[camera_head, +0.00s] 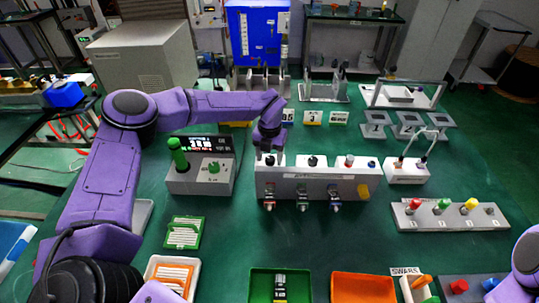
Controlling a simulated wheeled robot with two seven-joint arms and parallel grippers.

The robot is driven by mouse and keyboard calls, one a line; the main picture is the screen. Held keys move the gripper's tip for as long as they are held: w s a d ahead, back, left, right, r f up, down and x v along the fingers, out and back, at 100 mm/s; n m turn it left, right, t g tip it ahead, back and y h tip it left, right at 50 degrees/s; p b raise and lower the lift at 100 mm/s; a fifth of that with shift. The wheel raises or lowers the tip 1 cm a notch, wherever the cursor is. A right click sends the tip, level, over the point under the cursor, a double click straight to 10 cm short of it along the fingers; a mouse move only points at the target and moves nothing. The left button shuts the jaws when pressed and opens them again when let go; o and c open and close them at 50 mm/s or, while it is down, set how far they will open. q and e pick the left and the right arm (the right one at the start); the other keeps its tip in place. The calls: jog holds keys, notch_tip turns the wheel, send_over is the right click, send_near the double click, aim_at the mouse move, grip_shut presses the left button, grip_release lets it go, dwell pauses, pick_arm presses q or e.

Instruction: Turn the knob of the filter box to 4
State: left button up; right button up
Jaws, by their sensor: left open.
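A long light-grey box (298,184) stands in the middle of the green table, with a black knob (313,161) and smaller red and blue parts on top and several metal connectors on its front. It may be the filter box; its label is too small to read. My left gripper (269,157) points down at the left end of this box's top. It is open, and it hides what lies under it, so I cannot tell if it touches a knob. My right gripper is out of view; only part of my right arm shows at the lower right.
A grey box with a display (202,165) and green knob stands left of the long box. A small white box (405,171) and a panel with coloured knobs (449,214) stand to the right. Green (258,290) and orange (362,289) trays line the front. Table between is clear.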

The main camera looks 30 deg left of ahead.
pick_arm(q)
jog(key=c, duration=1)
jog(key=shift+c, duration=0.2)
jog(key=shift+m, duration=0.3)
jog(key=m, duration=0.3)
jog(key=shift+m, duration=0.4)
jog(key=m+p, duration=0.1)
jog(key=m, duration=0.2)
jog(key=shift+m, duration=0.3)
jog(key=m, duration=0.4)
jog(key=shift+w+a, duration=0.1)
jog(key=shift+m+p, duration=0.5)
jog(key=shift+m, duration=1.3)
